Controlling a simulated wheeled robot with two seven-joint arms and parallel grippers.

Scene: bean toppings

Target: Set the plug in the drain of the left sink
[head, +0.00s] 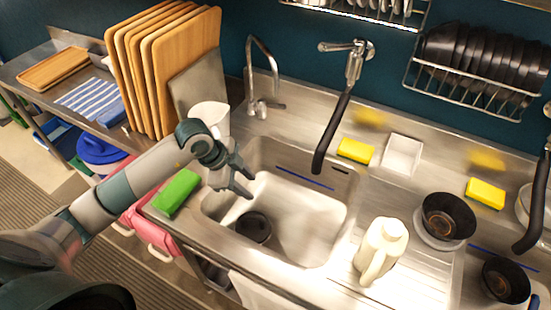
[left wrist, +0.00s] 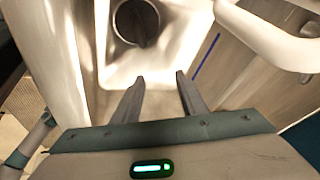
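The left sink (head: 315,222) is a steel basin in the middle of the head view. A dark round thing (head: 254,227) lies low in it, toward the near left. It also shows at the top of the left wrist view (left wrist: 136,20), with a ridge across it; I cannot tell whether it is the plug, the drain or a bowl. No separate plug or drain is clear to me. My left gripper (head: 247,186) is above the sink's left part, open, with nothing between its fingers (left wrist: 160,78). It is apart from the dark thing. My right gripper is not in view.
A black-hosed tap (head: 335,125) hangs over the sink's back. A green sponge (head: 177,191) and white container (head: 210,116) stand left. A cream jug (head: 382,248) and black bowl (head: 448,215) stand on the right drainboard. Yellow sponges (head: 356,150) lie behind.

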